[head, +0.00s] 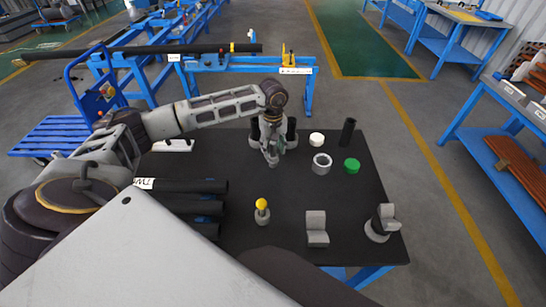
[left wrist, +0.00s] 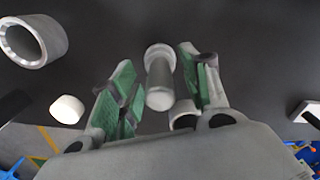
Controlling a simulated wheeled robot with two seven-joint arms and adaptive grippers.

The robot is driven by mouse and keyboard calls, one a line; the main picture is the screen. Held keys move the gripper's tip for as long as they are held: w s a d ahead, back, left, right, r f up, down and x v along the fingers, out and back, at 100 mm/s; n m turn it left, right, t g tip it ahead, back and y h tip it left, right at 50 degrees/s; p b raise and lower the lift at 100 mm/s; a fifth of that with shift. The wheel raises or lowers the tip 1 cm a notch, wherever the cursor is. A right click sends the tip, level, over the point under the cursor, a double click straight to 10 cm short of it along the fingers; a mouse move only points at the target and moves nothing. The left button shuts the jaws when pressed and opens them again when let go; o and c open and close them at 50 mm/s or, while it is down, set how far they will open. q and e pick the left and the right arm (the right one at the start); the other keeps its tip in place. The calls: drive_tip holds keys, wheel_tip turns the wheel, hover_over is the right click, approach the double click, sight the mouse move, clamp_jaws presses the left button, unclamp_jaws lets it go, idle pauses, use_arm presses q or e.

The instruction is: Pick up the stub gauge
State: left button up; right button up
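The stub gauge, as I take it, is a grey cylinder with a wider collar at one end (left wrist: 160,80). In the left wrist view it lies between the two green-padded fingers of my left gripper (left wrist: 158,92), with dark gaps visible on both sides. My left gripper is open. In the head view my left gripper (head: 271,150) points down over the back middle of the black table, and the gauge (head: 273,162) is a small grey shape at its fingertips, partly hidden. My right gripper is not in view.
On the black table (head: 230,240) are a grey ring (head: 321,163), white cap (head: 316,139), green cap (head: 352,166), dark tube (head: 348,131), yellow-knobbed piece (head: 262,211) and grey fixtures (head: 316,229). Dark cylinders (head: 291,130) stand close behind the gripper. Dark pipes (head: 190,186) lie left.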

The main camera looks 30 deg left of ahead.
use_arm(q)
clamp_jaws()
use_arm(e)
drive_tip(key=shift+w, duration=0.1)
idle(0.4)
use_arm(q)
drive_tip(key=shift+r, duration=0.15)
wheel_tip(320, 180, up, 8)
drive_tip(key=shift+r+b, duration=0.15)
drive_tip(key=shift+b, duration=0.4)
drive_tip(key=shift+r, duration=0.75)
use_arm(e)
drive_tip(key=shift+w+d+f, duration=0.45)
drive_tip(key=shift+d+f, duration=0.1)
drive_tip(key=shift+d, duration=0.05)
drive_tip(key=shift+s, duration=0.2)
